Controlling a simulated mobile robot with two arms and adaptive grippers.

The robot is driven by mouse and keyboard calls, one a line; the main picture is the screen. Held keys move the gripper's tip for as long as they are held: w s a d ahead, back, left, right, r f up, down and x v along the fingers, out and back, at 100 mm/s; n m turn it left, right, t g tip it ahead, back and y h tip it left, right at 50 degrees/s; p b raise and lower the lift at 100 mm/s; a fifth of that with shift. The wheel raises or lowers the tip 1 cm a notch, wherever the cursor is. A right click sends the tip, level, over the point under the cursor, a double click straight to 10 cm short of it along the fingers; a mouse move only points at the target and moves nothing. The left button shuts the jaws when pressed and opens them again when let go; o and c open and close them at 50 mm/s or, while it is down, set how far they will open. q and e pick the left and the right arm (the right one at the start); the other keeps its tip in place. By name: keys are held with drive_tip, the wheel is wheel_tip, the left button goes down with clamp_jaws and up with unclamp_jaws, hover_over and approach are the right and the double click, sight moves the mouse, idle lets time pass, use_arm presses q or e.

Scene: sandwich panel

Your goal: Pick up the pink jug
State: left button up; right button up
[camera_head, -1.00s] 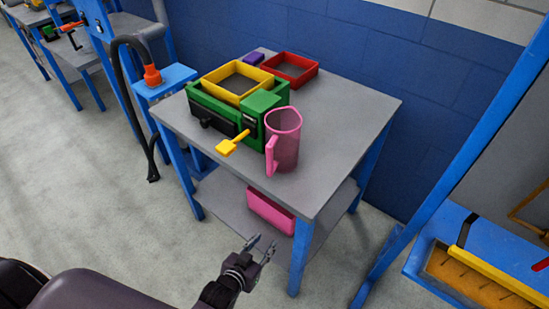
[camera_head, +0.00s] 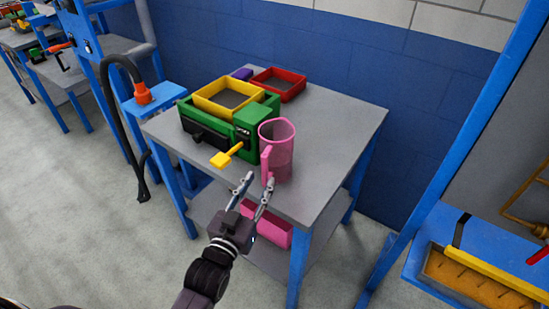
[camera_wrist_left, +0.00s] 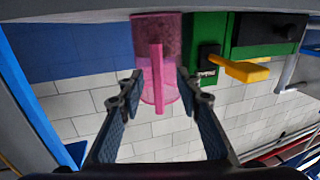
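The pink jug (camera_head: 281,150) stands upright near the front edge of the grey table, its handle facing my left gripper. It is see-through and also shows in the left wrist view (camera_wrist_left: 172,55), upside down there. My left gripper (camera_head: 258,182) is open, with its fingers pointing at the jug from the front of the table. In the left wrist view the jug's handle (camera_wrist_left: 157,75) shows between the two fingertips (camera_wrist_left: 163,92), farther off. Whether the fingers touch the handle cannot be told. My right gripper is in neither view.
A green machine (camera_head: 219,132) with a yellow-handled lever (camera_head: 221,159) stands close left of the jug. A yellow tray (camera_head: 198,98) sits on it, and a red tray (camera_head: 293,93) lies behind. The grey table (camera_head: 345,120) is clear to the right. A pink bin (camera_head: 273,232) is on the lower shelf.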

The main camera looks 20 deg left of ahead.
sight(264, 174)
use_arm(q)
drive_tip(key=w, duration=0.2)
drive_tip(key=w+r, duration=0.1)
drive_tip(key=shift+w+d+p, duration=0.2)
drive_tip(key=shift+d+p, duration=0.1)
drive_tip(key=shift+p, duration=0.1)
drive_tip(key=shift+w+f, duration=0.1)
drive_tip(key=shift+w, duration=0.5)
drive_tip(key=shift+c, duration=0.3)
clamp_jaws()
